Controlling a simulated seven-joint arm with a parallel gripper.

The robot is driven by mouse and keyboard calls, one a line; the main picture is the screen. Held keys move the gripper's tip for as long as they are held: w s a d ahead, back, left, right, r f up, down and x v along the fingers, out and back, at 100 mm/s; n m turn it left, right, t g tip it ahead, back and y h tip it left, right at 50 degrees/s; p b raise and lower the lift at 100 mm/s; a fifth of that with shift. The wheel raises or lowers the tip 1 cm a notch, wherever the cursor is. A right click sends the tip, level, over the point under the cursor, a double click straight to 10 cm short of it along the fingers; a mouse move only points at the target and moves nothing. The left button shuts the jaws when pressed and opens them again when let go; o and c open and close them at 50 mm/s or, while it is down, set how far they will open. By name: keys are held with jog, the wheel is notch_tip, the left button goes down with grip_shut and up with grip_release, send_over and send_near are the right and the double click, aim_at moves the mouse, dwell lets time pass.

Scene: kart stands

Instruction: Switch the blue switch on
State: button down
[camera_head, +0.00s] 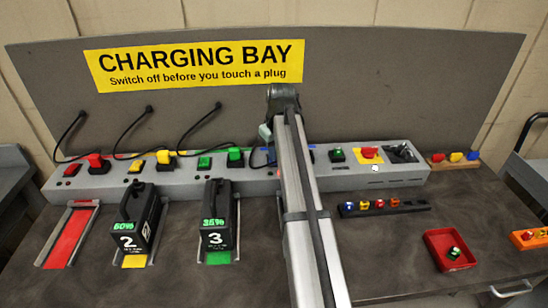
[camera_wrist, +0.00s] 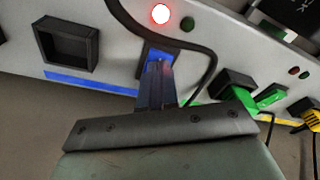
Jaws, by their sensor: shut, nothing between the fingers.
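The blue switch (camera_wrist: 157,55) shows in the wrist view as a small blue patch in a dark frame on the grey panel. My gripper (camera_wrist: 158,68) is shut and empty, its fingertips right in front of the switch and covering part of it. I cannot tell whether they touch, or how the switch is tipped. A round red lamp (camera_wrist: 160,13) glows just above the switch in that view. In the head view my arm hides the switch and my fingertips; only a bit of blue (camera_head: 312,155) shows beside the arm.
An empty black socket (camera_wrist: 68,46) and a black cable flank the switch. The green plug (camera_wrist: 236,88) and green switch (camera_wrist: 270,96) are close by. Batteries marked 2 (camera_head: 137,225) and 3 (camera_head: 216,220) stand left of my arm. A red tray (camera_head: 438,240) lies on the right.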

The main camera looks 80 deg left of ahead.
notch_tip(320, 180, up, 7)
jog(key=shift+f, duration=0.2)
dwell(0.6)
dwell(0.5)
